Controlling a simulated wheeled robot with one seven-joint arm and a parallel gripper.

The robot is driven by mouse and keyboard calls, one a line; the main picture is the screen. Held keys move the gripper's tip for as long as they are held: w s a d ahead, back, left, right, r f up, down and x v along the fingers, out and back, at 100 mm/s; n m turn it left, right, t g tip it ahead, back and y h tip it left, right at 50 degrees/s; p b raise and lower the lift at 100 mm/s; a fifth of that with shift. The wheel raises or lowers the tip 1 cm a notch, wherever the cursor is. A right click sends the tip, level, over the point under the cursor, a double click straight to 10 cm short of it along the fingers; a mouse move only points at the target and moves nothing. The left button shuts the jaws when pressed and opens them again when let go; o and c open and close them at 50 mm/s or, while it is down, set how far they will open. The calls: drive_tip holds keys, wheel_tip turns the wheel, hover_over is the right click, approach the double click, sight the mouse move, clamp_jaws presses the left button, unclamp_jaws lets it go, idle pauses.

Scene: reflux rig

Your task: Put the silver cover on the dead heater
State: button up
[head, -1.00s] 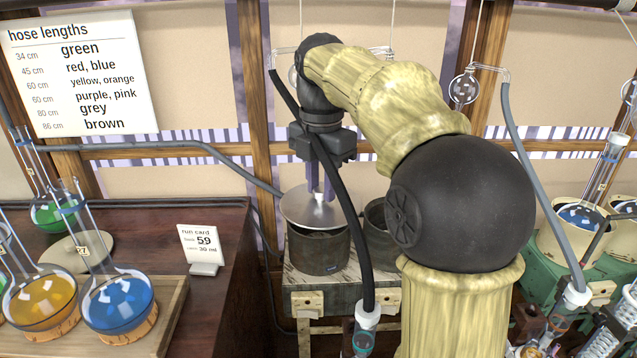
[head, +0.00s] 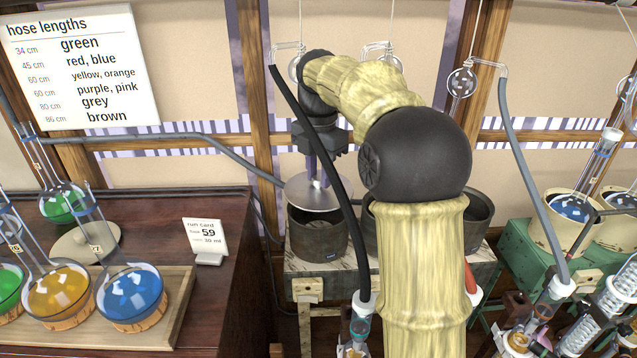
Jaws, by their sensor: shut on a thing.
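The silver cover (head: 305,199) is a flat round metal disc with a small knob in its middle. My gripper (head: 317,181) points down, its fingers shut on the knob. The cover is just above a dark round heater pot (head: 318,242), the left one on the bench. The pot's dark opening shows below the cover's front edge, so the two look apart. The cover sits slightly toward the back of the opening in this view. Two more dark pots stand to the right; one (head: 480,212) is partly hidden by my arm. Which heater is dead cannot be told.
A black hose (head: 325,165) hangs in front of the cover and pot, down to a glass fitting. A grey hose (head: 533,180) hangs at the right. A dark wooden table (head: 225,285) with flasks and a run card (head: 206,240) stands at the left.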

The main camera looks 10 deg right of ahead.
sight(319, 190)
wheel_tip(319, 190, down, 3)
drive_tip(key=shift+r+p, duration=0.15)
drive_tip(key=shift+p, duration=0.45)
drive_tip(key=shift+w+p, duration=0.1)
drive_tip(key=shift+p, duration=0.25)
drive_tip(key=shift+f, duration=0.4)
drive_tip(key=shift+w+f, duration=0.1)
drive_tip(key=shift+f, duration=0.25)
drive_tip(key=shift+f+b, duration=0.25)
drive_tip(key=shift+b, duration=0.1)
drive_tip(key=o, duration=1)
drive_tip(key=shift+o, duration=0.2)
